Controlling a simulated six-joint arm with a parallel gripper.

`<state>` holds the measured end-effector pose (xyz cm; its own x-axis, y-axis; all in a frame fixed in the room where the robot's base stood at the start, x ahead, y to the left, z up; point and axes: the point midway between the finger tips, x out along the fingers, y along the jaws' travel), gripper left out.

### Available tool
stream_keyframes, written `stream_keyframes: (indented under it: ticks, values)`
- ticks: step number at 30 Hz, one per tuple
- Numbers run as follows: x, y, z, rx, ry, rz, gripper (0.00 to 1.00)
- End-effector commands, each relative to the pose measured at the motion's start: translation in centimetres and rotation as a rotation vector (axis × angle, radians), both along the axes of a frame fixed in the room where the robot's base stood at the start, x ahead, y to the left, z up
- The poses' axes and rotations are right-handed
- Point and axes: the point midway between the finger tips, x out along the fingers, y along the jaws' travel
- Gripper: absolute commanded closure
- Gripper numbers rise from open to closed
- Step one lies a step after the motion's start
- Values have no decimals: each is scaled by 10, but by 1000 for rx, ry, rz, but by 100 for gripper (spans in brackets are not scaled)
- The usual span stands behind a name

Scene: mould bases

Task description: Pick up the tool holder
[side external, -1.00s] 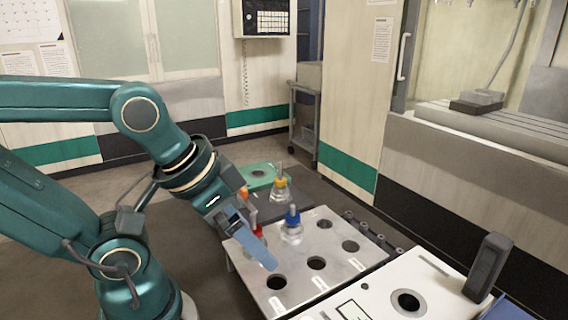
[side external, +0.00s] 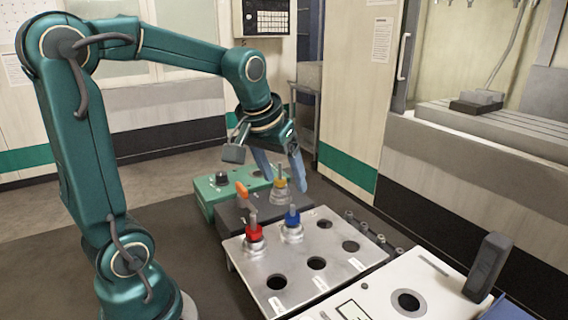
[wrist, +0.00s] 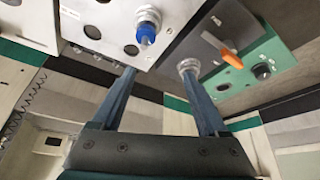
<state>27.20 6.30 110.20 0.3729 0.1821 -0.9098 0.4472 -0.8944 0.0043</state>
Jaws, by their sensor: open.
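The red and blue ones stand upright in the metal rack plate (side external: 316,285). In the wrist view, the blue holder (wrist: 147,30) is ahead, and a grey holder flange (wrist: 188,65) shows by the right fingertip.
An orange-handled lever (side external: 242,190) stands on the dark grey block close by. A green box (side external: 205,190) with a black knob is behind it. A white device (side external: 440,292) with a dark upright post (side external: 487,265) is front right. The rack has several empty holes.

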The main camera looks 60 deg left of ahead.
Motion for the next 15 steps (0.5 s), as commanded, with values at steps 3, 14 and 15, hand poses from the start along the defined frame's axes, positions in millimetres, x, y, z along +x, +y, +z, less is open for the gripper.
stream_keyframes:
  ticks: [3,14,15]
  values:
    - [22,40,-12,-7,19,121,23]
    - [43,97,-37,-17,33,275,23]
    - [44,98,-40,-17,34,276,23]
